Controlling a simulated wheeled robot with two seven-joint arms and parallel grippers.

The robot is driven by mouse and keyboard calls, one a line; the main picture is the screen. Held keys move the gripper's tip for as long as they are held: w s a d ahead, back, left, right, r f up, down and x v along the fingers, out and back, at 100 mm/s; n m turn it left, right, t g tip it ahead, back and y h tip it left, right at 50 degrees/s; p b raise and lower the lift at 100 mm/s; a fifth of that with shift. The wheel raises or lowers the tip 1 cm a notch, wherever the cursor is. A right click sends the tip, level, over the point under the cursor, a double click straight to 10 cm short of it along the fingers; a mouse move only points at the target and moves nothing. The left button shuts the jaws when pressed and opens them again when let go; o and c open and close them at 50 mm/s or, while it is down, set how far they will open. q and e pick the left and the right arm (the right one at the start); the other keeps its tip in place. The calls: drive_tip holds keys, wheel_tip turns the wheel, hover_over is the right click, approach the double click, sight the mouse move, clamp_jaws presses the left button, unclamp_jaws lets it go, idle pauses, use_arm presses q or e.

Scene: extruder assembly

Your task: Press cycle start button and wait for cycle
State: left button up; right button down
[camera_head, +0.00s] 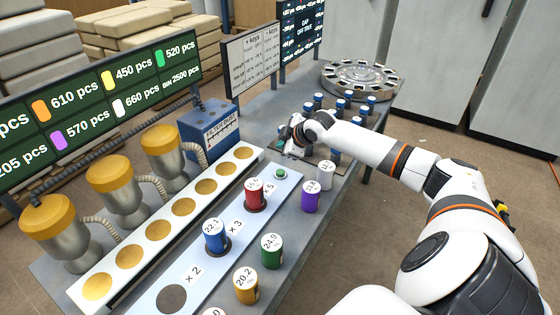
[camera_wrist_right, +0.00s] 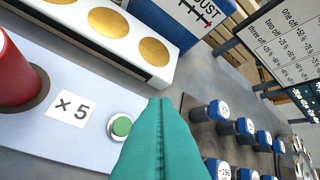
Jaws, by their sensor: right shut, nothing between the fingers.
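The cycle start button is most likely the round green button (camera_head: 280,174) in a pale ring on the light panel, past the "x 5" label. In the right wrist view the green button (camera_wrist_right: 121,126) shows just left of my teal fingers. My right gripper (camera_head: 291,150) is over the table just beyond the button in the head view. Its fingers (camera_wrist_right: 161,101) are pressed together with nothing between them. They appear apart from the button, but I cannot tell their height above it. My left gripper is not in view.
A red canister (camera_head: 254,196) and a blue canister (camera_head: 217,236) stand on the panel (camera_head: 203,265). Purple (camera_head: 311,197) and white (camera_head: 326,176) canisters stand right of it. A blue filter dust box (camera_head: 209,130) stands behind.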

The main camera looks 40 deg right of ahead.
drive_tip(key=b, duration=0.6)
hover_over(283, 177)
wheel_tip(283, 177, down, 6)
drive_tip(key=shift+r, duration=0.15)
drive_tip(key=shift+f, duration=1.15)
drive_tip(key=shift+f, duration=0.15)
idle(0.4)
drive_tip(key=shift+f, duration=0.25)
drive_tip(key=shift+f, duration=0.55)
idle(0.6)
drive_tip(key=shift+r, duration=0.1)
drive_tip(key=shift+r+p, duration=0.85)
